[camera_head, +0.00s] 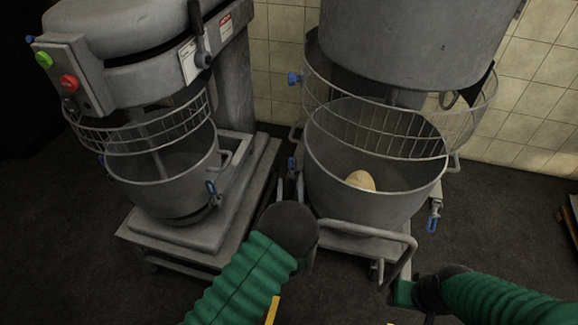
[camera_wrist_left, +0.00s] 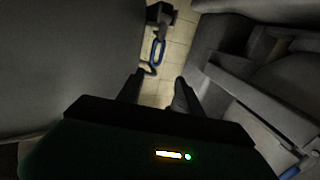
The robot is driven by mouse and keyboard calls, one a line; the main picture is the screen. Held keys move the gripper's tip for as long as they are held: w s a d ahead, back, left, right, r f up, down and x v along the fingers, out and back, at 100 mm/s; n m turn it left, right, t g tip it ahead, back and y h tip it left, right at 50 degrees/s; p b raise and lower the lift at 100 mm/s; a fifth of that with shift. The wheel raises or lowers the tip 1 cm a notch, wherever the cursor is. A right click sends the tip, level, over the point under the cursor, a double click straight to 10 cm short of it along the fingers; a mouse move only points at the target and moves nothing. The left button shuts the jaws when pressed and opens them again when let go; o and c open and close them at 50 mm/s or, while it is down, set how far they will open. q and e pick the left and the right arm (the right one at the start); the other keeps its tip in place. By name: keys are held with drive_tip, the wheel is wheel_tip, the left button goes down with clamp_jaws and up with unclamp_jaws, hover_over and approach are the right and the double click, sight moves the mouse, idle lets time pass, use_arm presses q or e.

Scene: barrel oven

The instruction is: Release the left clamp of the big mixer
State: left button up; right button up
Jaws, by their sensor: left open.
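The big mixer (camera_head: 410,45) stands at the right of the head view, with its grey bowl (camera_head: 345,155) under a wire guard. Its left clamp (camera_head: 291,165) has a blue handle at the bowl's left side. In the left wrist view the blue loop of the clamp (camera_wrist_left: 158,52) shows beyond the fingertips. My left gripper (camera_head: 289,186) is just below the clamp in the head view; it is open and empty, its fingers (camera_wrist_left: 158,88) apart and short of the loop. The right clamp (camera_head: 433,215) also has a blue handle. My right gripper (camera_head: 399,282) is dark and partly hidden near the bowl cart's handle.
A smaller mixer (camera_head: 165,75) with its own bowl (camera_head: 165,180) stands close on the left, leaving a narrow gap for my left arm. A tan lump (camera_head: 361,181) lies in the big bowl. A metal push handle (camera_head: 365,229) juts out in front.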

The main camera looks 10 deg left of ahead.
sight(292, 163)
use_arm(q)
drive_tip(key=b+x, duration=0.1)
drive_tip(key=x, duration=0.2)
drive_tip(key=d+b+x, duration=0.1)
drive_tip(key=x, duration=0.2)
drive_tip(key=shift+w+d, duration=0.15)
drive_tip(key=shift+w, duration=0.2)
drive_tip(key=x, duration=0.1)
drive_tip(key=b+x, duration=0.1)
drive_tip(key=x, duration=0.2)
drive_tip(key=shift+w+a+b, duration=0.25)
drive_tip(key=shift+a+b, duration=0.15)
drive_tip(key=shift+w+r, duration=0.1)
drive_tip(key=shift+w, duration=0.25)
use_arm(e)
drive_tip(key=f, duration=0.2)
drive_tip(key=d+f, duration=0.1)
drive_tip(key=f, duration=0.1)
drive_tip(key=shift+f, duration=0.1)
use_arm(q)
drive_tip(key=shift+d, duration=0.1)
clamp_jaws()
